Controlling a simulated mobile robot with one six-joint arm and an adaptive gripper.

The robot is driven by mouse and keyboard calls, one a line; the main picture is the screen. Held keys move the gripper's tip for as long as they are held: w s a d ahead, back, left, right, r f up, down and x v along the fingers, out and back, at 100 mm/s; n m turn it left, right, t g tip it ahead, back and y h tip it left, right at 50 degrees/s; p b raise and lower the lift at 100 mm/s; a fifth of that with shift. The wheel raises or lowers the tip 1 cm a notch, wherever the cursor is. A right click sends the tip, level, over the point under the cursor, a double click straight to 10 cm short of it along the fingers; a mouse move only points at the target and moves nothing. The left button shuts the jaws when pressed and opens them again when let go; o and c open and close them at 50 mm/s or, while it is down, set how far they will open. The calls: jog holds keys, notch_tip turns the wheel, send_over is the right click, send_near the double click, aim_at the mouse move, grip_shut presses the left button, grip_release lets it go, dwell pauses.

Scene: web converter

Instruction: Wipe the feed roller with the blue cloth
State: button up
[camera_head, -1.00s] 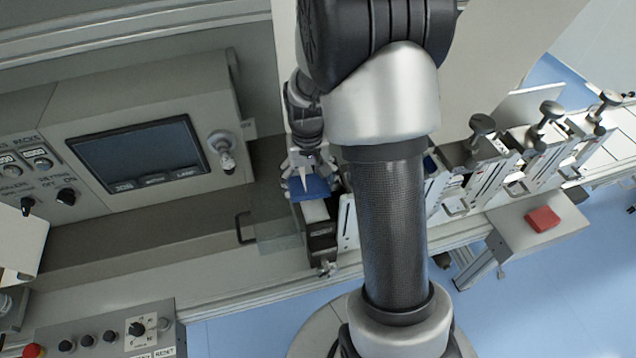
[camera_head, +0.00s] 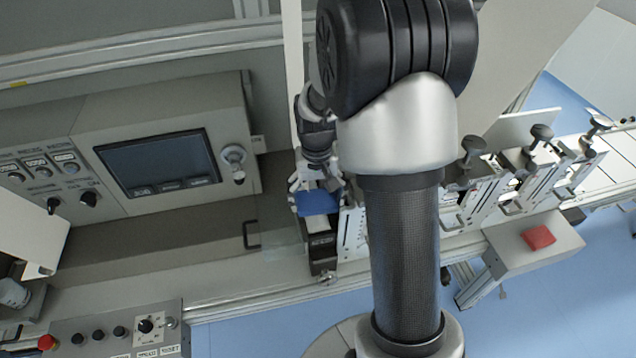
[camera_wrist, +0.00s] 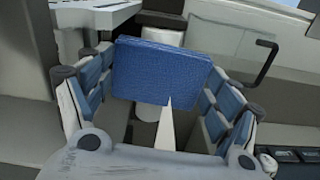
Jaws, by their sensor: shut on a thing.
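The blue cloth (camera_head: 318,206) is a folded pad, held in my gripper (camera_head: 316,190) at the machine's centre. In the wrist view the cloth (camera_wrist: 162,72) sits between the two fingers of my gripper (camera_wrist: 160,98), which are shut on it. A pale roller (camera_head: 320,229), which looks like the feed roller, lies just in front of the cloth in the head view. In the wrist view the pale roller (camera_wrist: 165,35) shows behind the cloth, which hides its middle. I cannot tell whether cloth and roller touch.
A control panel with a screen (camera_head: 157,163) stands left of my gripper. A black handle (camera_head: 250,235) is close by on the left. Several black-knobbed clamps (camera_head: 541,133) stand right. A red pad (camera_head: 538,237) lies on a box at the right. My arm hides the centre right.

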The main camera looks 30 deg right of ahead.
jog(key=shift+r+p, duration=1)
jog(key=shift+r, duration=0.65)
